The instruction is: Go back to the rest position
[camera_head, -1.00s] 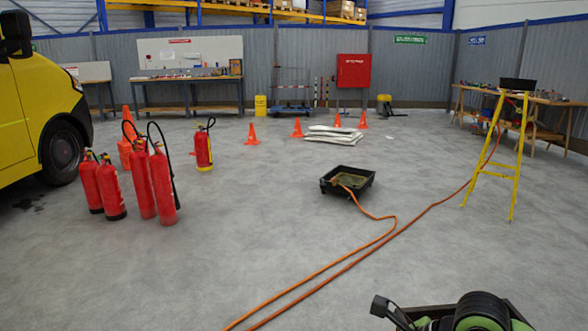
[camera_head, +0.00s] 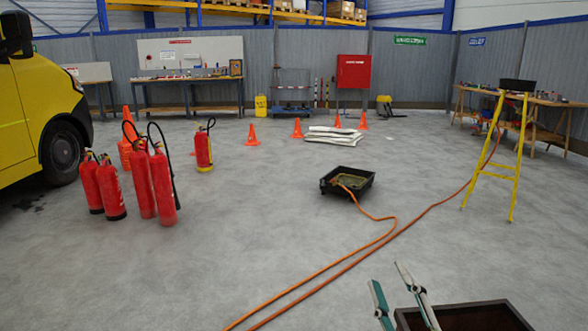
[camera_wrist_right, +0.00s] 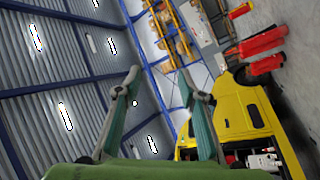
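My right gripper (camera_head: 389,276) shows at the lower right of the head view, with its two fingers pointing up and apart. In the right wrist view the gripper (camera_wrist_right: 158,75) is open, with nothing between its fingers. That view is tilted and looks past the fingers at the ceiling, the wall and the yellow van (camera_wrist_right: 238,120). My left gripper is in neither view.
Several red extinguishers (camera_head: 163,187) stand on the left near the yellow van (camera_head: 30,100). A black tray (camera_head: 347,192) sits mid-floor with an orange hose (camera_head: 330,266). A yellow stepladder (camera_head: 497,160) stands right. A dark open box (camera_head: 470,318) is at the bottom edge.

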